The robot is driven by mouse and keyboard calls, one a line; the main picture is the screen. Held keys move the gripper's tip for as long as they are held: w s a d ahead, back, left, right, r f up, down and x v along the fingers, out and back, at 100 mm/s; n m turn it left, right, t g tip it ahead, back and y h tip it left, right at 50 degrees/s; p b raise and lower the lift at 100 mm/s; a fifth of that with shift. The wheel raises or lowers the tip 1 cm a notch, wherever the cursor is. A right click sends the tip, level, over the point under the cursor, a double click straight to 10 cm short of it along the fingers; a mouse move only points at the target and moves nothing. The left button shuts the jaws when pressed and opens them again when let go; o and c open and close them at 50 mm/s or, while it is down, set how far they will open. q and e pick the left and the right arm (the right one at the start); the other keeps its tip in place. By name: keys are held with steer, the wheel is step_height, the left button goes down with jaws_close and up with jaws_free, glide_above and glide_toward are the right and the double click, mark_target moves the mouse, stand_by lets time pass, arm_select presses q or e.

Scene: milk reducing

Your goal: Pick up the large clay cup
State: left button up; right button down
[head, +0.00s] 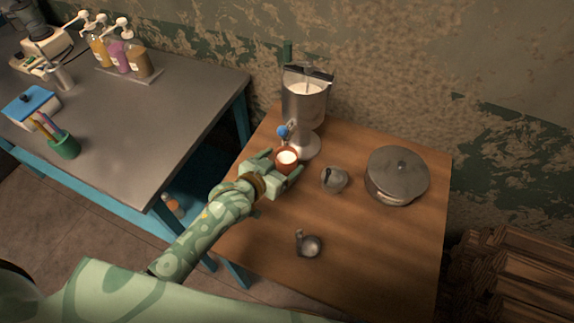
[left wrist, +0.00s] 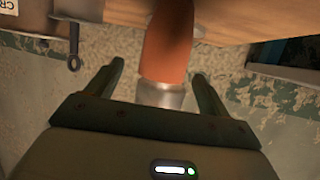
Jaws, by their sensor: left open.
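The clay cup (head: 287,156) is reddish brown with white milk in it. It stands on the wooden table under the tap of the metal milk dispenser (head: 304,105). My left gripper (head: 281,164) is open, with its fingers either side of the cup; I cannot tell whether they touch it. In the left wrist view the cup (left wrist: 168,45) shows between the spread fingers of the left gripper (left wrist: 158,82), with gaps on both sides. The far side of the cup is hidden. My right gripper is not in view.
A small metal pot (head: 334,179) stands right of the cup, and a lidded pan (head: 397,177) further right. A small metal vessel (head: 308,245) stands nearer. The wooden table's (head: 370,250) front right is clear. A grey counter (head: 160,110) with bottles stands left.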

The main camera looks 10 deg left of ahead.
mark_target(292, 151)
arm_select(q)
steer(key=b+x, duration=0.1)
steer(key=x, duration=0.4)
steer(key=shift+w+r+b, duration=0.15)
steer(key=shift+w+b, duration=0.1)
steer(key=shift+b, duration=0.15)
steer(key=shift+r, duration=0.1)
steer(key=shift+a, duration=0.1)
steer(key=c, duration=1.2)
steer(key=shift+o, duration=0.2)
steer(key=shift+r, duration=0.1)
